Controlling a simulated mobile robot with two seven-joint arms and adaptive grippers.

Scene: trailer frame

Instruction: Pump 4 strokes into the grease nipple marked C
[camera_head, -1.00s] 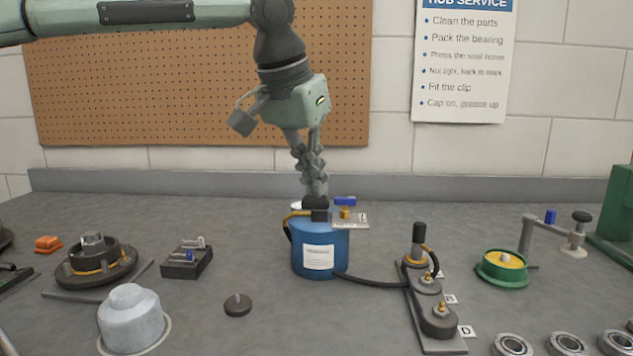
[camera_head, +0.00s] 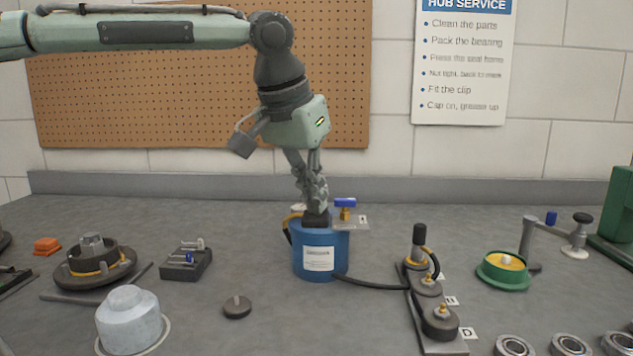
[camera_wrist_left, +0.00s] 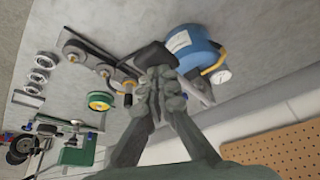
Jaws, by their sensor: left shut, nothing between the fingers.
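A blue grease pump (camera_head: 320,262) stands mid-bench with a white label and a black pad (camera_head: 316,221) on top. My left gripper (camera_head: 318,207) is shut and empty, its fingertips at the pad; they also cover part of the pad in the left wrist view (camera_wrist_left: 153,56). A black hose (camera_head: 375,285) runs from the pump to the nipple plate (camera_head: 432,337). A dark coupler (camera_head: 419,240) stands upright over the farthest fitting. The middle (camera_head: 428,282) and nearest (camera_head: 440,315) nipples are bare. The nearest tag reads D; the farthest tag is partly hidden. My right gripper is not in view.
A blue-handled brass valve (camera_head: 345,207) sits beside the pad. A grey hub (camera_head: 129,318), a dark cap (camera_head: 237,307) and a small block with pins (camera_head: 186,263) lie to the left. A green dish (camera_head: 503,271) and several bearings (camera_head: 570,346) lie to the right.

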